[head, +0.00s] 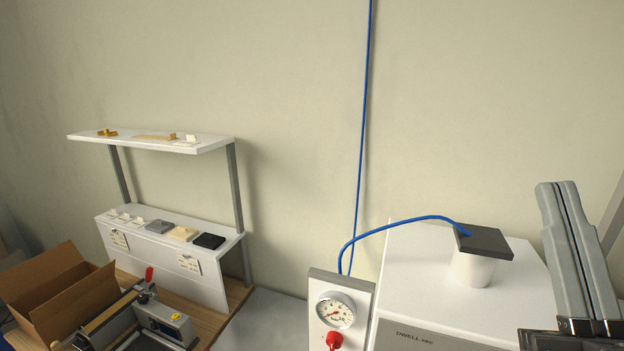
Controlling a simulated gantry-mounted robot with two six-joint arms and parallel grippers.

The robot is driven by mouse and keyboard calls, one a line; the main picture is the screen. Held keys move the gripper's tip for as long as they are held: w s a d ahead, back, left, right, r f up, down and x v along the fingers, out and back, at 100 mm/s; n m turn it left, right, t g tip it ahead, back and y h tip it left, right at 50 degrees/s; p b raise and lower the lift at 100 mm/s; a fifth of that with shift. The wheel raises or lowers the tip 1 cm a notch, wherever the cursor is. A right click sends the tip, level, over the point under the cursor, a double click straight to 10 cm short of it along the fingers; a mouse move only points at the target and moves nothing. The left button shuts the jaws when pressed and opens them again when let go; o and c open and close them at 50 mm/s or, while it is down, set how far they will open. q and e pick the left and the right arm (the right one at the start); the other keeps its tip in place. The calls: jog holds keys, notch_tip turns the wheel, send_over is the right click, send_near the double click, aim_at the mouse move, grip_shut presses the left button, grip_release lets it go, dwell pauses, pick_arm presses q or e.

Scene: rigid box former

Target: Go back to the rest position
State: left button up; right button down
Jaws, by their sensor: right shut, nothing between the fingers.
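My right gripper (566,205) shows at the right edge of the head view, pointing up, with its two long grey fingers shut together. Nothing shows between the fingers. It stands in front of and to the right of the white machine (410,270) marked "DWELL". My left gripper is not in view.
A black-topped white cylinder (473,268) stands on the machine, with a blue hose (400,222) running to it. A gauge panel (341,308) with a red knob is left of it. A shelf (150,143), an open cardboard box (60,295) and a grey fixture (160,318) stand at left.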

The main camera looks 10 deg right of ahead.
jog(key=a+r+y+p, duration=0.2)
jog(key=r+y+p, duration=0.3)
jog(key=r+p, duration=0.3)
jog(key=a+r+t+y+p, duration=0.1)
jog(key=a+r+y+p, duration=0.2)
jog(key=r+y+p, duration=0.2)
notch_tip(320, 180, up, 7)
jog(key=p, duration=0.3)
jog(key=shift+s+a, duration=0.15)
jog(key=shift+a, duration=0.15)
notch_tip(320, 180, down, 16)
jog(key=b, duration=1.6)
